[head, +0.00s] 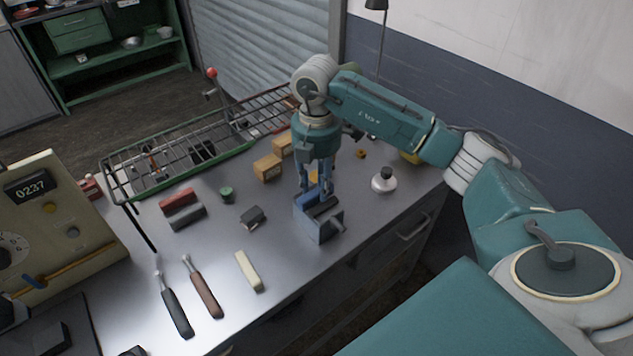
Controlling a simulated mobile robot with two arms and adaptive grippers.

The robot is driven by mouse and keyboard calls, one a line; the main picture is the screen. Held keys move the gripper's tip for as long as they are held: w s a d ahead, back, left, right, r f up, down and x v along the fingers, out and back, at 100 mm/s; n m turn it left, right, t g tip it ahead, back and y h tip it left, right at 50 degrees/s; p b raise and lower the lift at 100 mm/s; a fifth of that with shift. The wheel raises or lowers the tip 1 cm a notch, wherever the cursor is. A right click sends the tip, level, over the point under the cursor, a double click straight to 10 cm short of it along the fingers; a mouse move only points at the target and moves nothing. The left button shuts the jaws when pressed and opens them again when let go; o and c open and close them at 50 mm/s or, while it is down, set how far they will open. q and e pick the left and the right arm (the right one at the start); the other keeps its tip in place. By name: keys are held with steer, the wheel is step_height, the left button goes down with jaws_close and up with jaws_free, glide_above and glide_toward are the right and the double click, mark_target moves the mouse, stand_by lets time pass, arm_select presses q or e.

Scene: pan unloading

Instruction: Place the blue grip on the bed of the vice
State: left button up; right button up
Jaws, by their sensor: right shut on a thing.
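My right gripper (315,188) points straight down over the vice (319,229), a small blue-grey block with a screw handle near the front edge of the bench. It is shut on the blue grip (314,194), which shows only in part between the fingers. The grip is at or just above the vice's open top; I cannot tell whether it touches the bed. My left gripper is not in view.
On the metal bench (220,280) are wooden blocks (267,167), a red block (178,198), a green-topped jar (227,194), a white flask (384,180) and files (203,287). A wire rack (190,172) stands behind. Bare bench lies left of the vice.

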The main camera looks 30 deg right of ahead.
mark_target(316, 188)
steer(key=shift+f, duration=0.15)
steer(key=o, duration=1)
steer(key=shift+o, duration=0.9)
steer(key=shift+r, duration=0.3)
steer(key=shift+w+r+b, duration=0.1)
steer(key=shift+r+b, duration=0.25)
steer(key=shift+r, duration=0.05)
step_height(316, 188, up, 3)
steer(key=shift+r+b, duration=0.2)
steer(key=shift+b, duration=0.45)
step_height(316, 188, up, 8)
steer(key=shift+f, duration=0.2)
